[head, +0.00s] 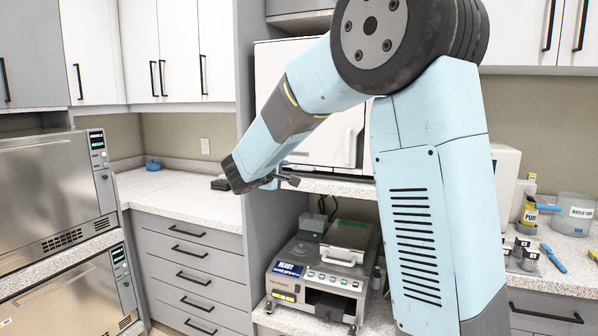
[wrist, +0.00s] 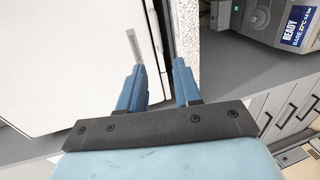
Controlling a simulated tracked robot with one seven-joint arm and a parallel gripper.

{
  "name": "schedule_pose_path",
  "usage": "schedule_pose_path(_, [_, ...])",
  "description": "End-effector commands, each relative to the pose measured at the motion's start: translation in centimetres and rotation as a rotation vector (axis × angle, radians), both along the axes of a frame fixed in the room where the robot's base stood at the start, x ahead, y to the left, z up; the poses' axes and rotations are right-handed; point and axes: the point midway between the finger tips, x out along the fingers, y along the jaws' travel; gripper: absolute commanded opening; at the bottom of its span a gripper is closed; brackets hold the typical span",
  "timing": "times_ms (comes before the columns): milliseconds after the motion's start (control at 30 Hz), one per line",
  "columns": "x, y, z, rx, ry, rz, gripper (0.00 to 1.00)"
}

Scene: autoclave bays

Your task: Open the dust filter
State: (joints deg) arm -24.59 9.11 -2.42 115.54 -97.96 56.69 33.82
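I cannot make out a part that is clearly the dust filter in either view. A large white cabinet-like unit (head: 290,80) with a vertical handle (head: 351,147) stands behind my arm. Its white front (wrist: 70,55) fills the left of the wrist view, with a narrow grey strip (wrist: 134,46) on it. My gripper (head: 288,181) is in front of the unit's lower edge in the head view. In the wrist view my gripper (wrist: 160,75) has two blue fingers apart, with nothing between them. The fingertips are near the white front and the speckled shelf edge. My arm hides much of the unit.
The speckled shelf (head: 325,186) carries the white unit. Below stands a grey machine (head: 318,270) with a READY display (head: 289,269). Steel autoclaves (head: 50,185) are at the left. The right counter holds a water tub (head: 576,213) and small bottles. The left counter (head: 180,195) is mostly clear.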

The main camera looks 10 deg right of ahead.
Motion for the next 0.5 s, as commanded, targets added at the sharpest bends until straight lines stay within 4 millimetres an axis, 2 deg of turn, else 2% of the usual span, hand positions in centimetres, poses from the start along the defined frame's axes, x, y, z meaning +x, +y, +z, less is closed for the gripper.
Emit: schedule_pose_path(500, [7.0,-5.2,-1.9,0.000,0.000,-0.003,0.34])
